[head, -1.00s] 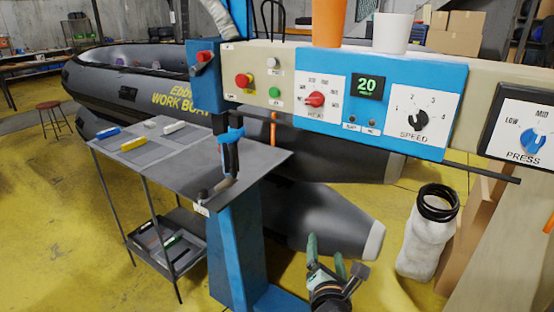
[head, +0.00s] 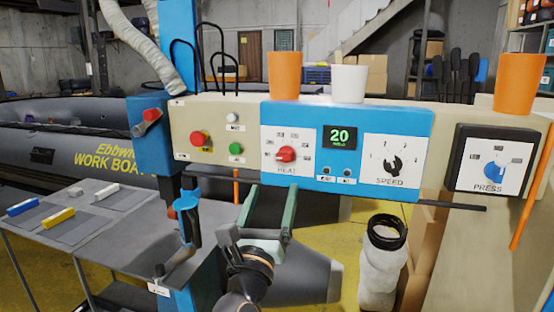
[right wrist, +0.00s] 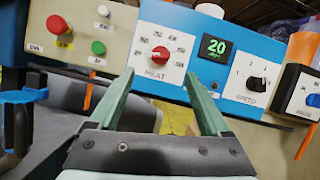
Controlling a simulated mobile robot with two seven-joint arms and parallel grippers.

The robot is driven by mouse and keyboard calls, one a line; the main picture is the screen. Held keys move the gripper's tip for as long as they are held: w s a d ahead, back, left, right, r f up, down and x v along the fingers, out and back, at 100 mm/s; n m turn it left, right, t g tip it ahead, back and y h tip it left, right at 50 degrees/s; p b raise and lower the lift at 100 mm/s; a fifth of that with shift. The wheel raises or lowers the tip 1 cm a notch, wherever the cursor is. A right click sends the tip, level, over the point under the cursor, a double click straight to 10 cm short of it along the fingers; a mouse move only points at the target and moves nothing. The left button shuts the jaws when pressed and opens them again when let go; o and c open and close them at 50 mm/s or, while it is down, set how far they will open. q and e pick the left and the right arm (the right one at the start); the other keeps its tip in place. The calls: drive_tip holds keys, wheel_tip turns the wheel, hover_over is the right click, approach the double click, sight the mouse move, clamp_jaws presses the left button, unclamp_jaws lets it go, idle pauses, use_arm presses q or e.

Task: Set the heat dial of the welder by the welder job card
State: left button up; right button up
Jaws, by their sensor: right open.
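The welder's blue panel (head: 355,115) carries the red heat dial (head: 286,154) on a white plate marked HEAT. A green display (head: 340,137) reads 20. The black speed dial (head: 393,167) is right of the display. The heat dial also shows in the right wrist view (right wrist: 160,53), with its pointer toward the left. My right gripper (head: 271,190) is open and empty, its green fingers pointing up at the panel just below the heat dial. In the right wrist view the fingers (right wrist: 160,85) frame the dial from below, apart from it. I do not make out the job card. My left gripper is out of view.
A red button (head: 199,138) and a green button (head: 236,149) sit left of the panel. The blue press dial (head: 494,171) is at the right. Orange and white cups (head: 348,84) stand on top. A grey table (head: 110,245) and a blue-handled lever (head: 186,215) are at left.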

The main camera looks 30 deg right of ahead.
sight(282, 160)
drive_tip(key=p+x, duration=0.1)
drive_tip(key=x, duration=0.9)
drive_tip(key=shift+w+p, duration=0.15)
drive_tip(key=shift+p, duration=0.15)
clamp_jaws()
